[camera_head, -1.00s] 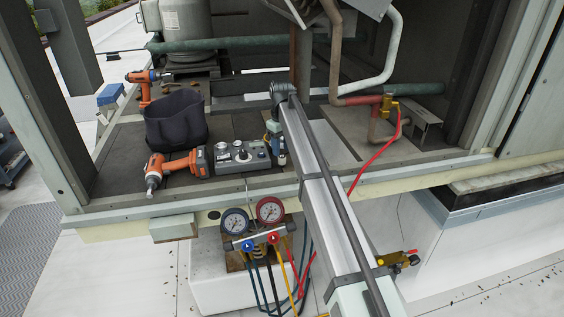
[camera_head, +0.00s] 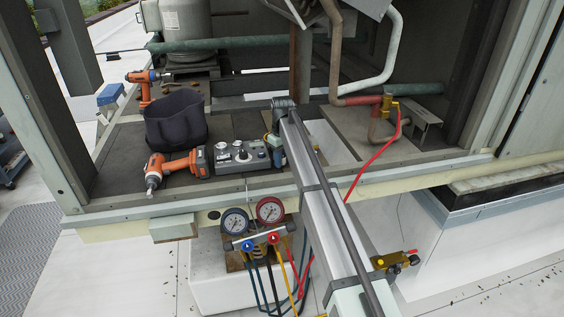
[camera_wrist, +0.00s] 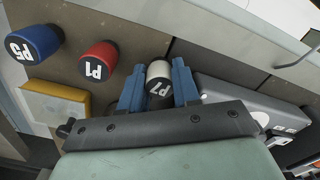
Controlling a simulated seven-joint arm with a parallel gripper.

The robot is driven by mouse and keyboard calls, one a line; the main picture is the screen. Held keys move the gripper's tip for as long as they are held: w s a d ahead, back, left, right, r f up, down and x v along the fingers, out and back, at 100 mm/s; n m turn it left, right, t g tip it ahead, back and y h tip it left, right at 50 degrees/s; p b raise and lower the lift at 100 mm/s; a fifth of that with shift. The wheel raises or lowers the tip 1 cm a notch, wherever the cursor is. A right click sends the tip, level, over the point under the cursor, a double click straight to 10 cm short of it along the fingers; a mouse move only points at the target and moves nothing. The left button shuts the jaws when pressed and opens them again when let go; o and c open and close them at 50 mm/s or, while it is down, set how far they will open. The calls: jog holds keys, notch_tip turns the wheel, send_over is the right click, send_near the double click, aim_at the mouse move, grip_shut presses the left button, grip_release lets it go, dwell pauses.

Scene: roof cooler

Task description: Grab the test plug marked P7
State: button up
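The test plug P7 (camera_wrist: 159,72) is white with a dark label and shows in the wrist view between the two blue fingers of my gripper (camera_wrist: 159,92). The fingers flank it closely on both sides. I cannot tell whether they press on it or leave a small gap. The red plug P1 (camera_wrist: 98,62) and the dark blue plug P5 (camera_wrist: 34,40) stand to the left, clear of the fingers. In the head view my arm hides most of the gripper and P7, just right of the grey box with knobs (camera_head: 240,156).
A yellow block (camera_wrist: 58,100) lies left of my gripper in the wrist view. An orange drill (camera_head: 178,165), a black pouch (camera_head: 176,120) and another orange tool (camera_head: 146,84) lie left on the deck. Gauges (camera_head: 252,222) hang at the front edge. Pipes (camera_head: 385,101) rise to the right.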

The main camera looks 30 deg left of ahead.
jog(key=c, duration=0.5)
jog(key=shift+o, duration=0.2)
jog(key=shift+r, duration=0.1)
